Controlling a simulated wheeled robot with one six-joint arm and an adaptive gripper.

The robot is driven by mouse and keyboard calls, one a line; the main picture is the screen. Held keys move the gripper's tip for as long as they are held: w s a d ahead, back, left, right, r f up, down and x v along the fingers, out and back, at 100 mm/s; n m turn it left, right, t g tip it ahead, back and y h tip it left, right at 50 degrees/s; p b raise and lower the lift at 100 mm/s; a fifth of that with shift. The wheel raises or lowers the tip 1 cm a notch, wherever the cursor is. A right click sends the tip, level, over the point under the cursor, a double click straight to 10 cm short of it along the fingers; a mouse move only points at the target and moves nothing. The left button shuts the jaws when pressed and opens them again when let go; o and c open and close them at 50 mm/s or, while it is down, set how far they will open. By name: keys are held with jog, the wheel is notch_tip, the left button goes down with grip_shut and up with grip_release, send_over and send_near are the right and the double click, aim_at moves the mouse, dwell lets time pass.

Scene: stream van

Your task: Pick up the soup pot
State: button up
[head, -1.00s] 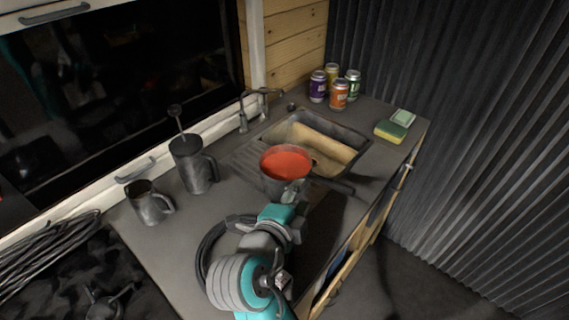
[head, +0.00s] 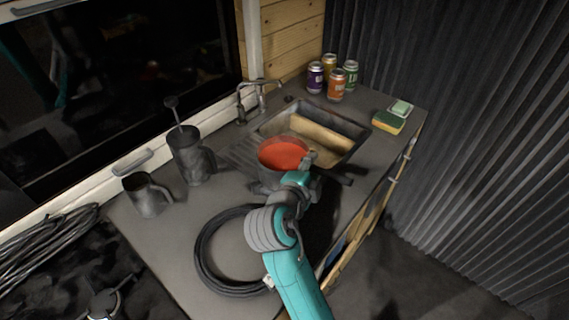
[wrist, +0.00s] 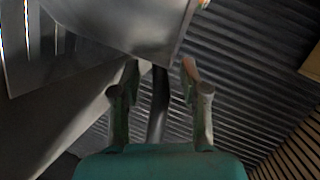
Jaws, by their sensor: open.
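The soup pot (head: 270,181) is a grey metal pot full of red soup, standing on the counter just in front of the sink. Its dark handle (head: 335,177) points to the right. My gripper (head: 308,165) is at the pot's near right side, and my arm hides part of the pot. In the wrist view the pot's metal side (wrist: 130,22) fills the top. My gripper (wrist: 159,75) is open there, with a finger on each side of the dark handle (wrist: 158,110). I cannot tell whether the fingers touch it.
A tall grey pitcher (head: 188,158) and a metal mug (head: 146,196) stand left of the pot. A black coil (head: 203,262) lies in front. Behind are the sink (head: 352,128), several cans (head: 336,86) and a sponge (head: 388,123). The counter's right edge is close.

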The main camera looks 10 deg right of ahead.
grip_shut()
jog(key=shift+r, duration=0.1)
dwell(0.4)
